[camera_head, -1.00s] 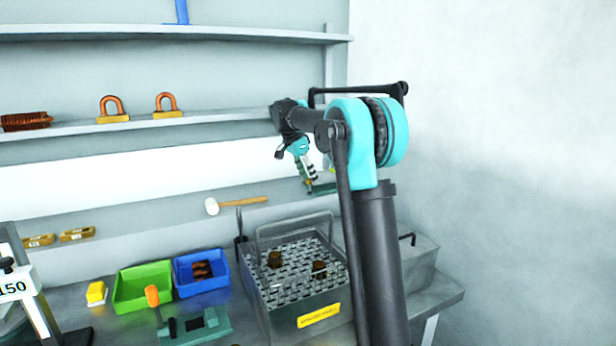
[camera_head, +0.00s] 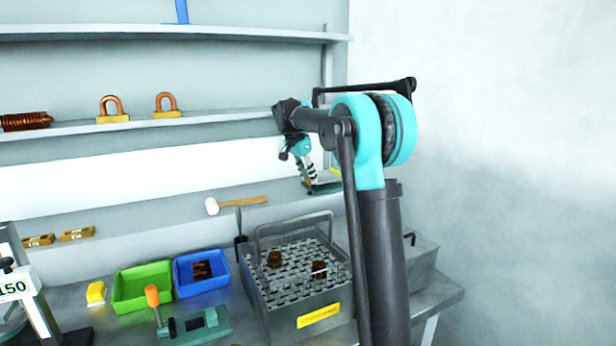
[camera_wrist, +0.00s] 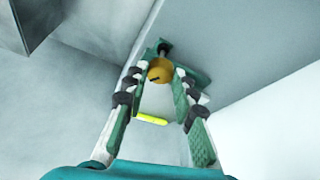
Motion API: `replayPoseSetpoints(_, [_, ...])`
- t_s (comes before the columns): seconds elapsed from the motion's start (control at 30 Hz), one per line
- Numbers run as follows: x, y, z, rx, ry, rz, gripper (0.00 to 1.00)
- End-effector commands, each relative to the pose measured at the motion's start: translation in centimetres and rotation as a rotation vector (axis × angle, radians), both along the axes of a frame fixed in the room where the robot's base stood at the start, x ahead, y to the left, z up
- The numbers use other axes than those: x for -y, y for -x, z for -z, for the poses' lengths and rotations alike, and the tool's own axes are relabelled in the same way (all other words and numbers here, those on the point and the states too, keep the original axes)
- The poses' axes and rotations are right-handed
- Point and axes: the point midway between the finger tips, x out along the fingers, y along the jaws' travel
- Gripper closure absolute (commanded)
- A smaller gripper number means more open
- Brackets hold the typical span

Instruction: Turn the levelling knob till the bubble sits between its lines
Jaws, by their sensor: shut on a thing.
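The levelling knob (camera_wrist: 160,72) is a round orange-yellow knob with a dark slot mark. In the wrist view it sits between my fingertips, on a green bracket (camera_wrist: 195,76) against a grey surface. My gripper (camera_wrist: 158,76) is shut on the knob. A bright yellow-green vial (camera_wrist: 152,119) shows between the fingers, and no bubble or lines can be made out on it. In the head view my gripper (camera_head: 308,182) is at the green bracket (camera_head: 326,188) by the back wall, under the lower shelf, and the knob is hidden there.
A steel basket (camera_head: 268,300) with a raised handle stands on the bench below my gripper. Left of it are a blue bin (camera_head: 215,284), a green bin (camera_head: 128,304) and a green clamp (camera_head: 205,325). A mallet (camera_head: 238,203) is on the back wall. The lower shelf (camera_head: 220,120) runs just above.

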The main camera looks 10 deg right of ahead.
Motion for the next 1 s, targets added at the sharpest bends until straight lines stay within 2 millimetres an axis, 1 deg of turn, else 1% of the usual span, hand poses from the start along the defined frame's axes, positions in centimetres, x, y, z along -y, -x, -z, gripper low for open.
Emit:
replayPoseSetpoints(0.6, [0.44, 0.36, 0.01, 0.001, -0.001, -0.558, 1.0])
replayPoseSetpoints(0.8, [0.51, 0.36, 0.02, 0.0, -0.002, -0.705, 1.0])
replayPoseSetpoints(1.0, [0.59, 0.35, 0.02, 0.001, -0.001, -0.805, 1.0])
